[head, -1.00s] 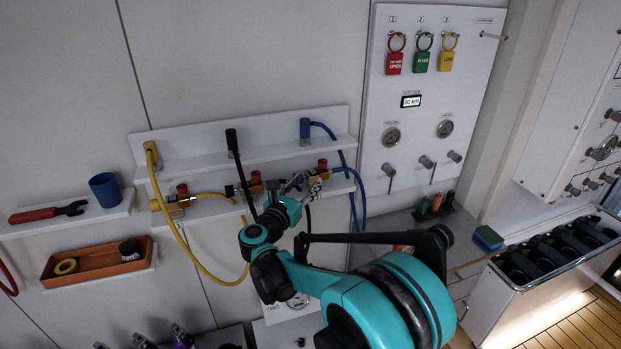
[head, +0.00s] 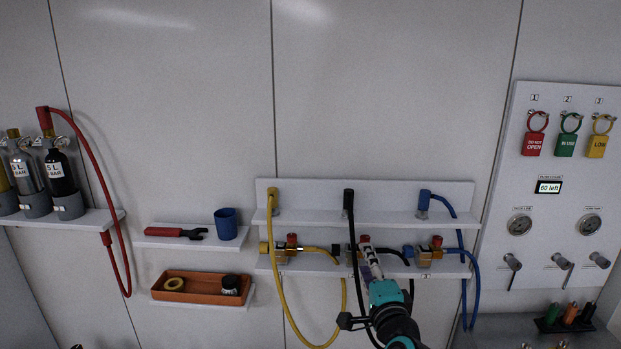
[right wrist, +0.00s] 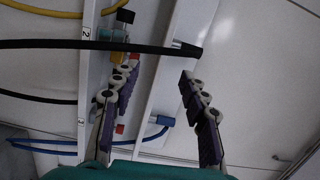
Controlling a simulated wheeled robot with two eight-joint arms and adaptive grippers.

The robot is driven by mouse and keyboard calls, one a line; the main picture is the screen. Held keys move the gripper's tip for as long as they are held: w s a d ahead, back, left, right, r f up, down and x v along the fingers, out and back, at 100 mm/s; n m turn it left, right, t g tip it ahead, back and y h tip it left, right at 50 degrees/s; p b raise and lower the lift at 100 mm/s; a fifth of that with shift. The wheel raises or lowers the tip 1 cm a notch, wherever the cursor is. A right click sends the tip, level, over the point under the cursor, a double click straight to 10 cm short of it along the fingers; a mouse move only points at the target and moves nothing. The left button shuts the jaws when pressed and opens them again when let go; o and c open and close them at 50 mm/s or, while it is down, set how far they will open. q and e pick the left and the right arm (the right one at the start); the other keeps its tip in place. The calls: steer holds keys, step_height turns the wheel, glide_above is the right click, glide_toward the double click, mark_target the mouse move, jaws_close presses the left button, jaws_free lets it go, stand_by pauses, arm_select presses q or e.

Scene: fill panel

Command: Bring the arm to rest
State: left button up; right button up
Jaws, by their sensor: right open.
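My right gripper (head: 368,262) is in front of the lower shelf of the hose rack, by the middle valve (head: 364,241). Its two purple-padded fingers are apart with nothing between them, as the right wrist view (right wrist: 155,78) also shows. The black hose (head: 351,225) hangs from the upper shelf just left of the gripper; in the right wrist view it crosses beyond the fingertips. Whether it touches a finger I cannot tell. My teal right arm (head: 386,292) comes up from the bottom edge. My left gripper is not in view.
A yellow hose (head: 280,290) and a blue hose (head: 462,270) hang on either side. A panel (head: 560,110) with tags and gauges is at right.

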steer(key=s+d+f+n+g+b, duration=0.1)
steer(key=s+d+f+n+g, duration=0.1)
steer(key=s+f+n+g, duration=0.3)
steer(key=s+d+f+n+g+h+b, duration=0.1)
steer(key=s+d+f+n+g, duration=0.2)
steer(key=s+f+n+g, duration=0.3)
steer(key=s+f+n, duration=0.5)
steer(key=s+f, duration=0.8)
steer(key=shift+f+h, duration=0.3)
steer(key=shift+f, duration=0.1)
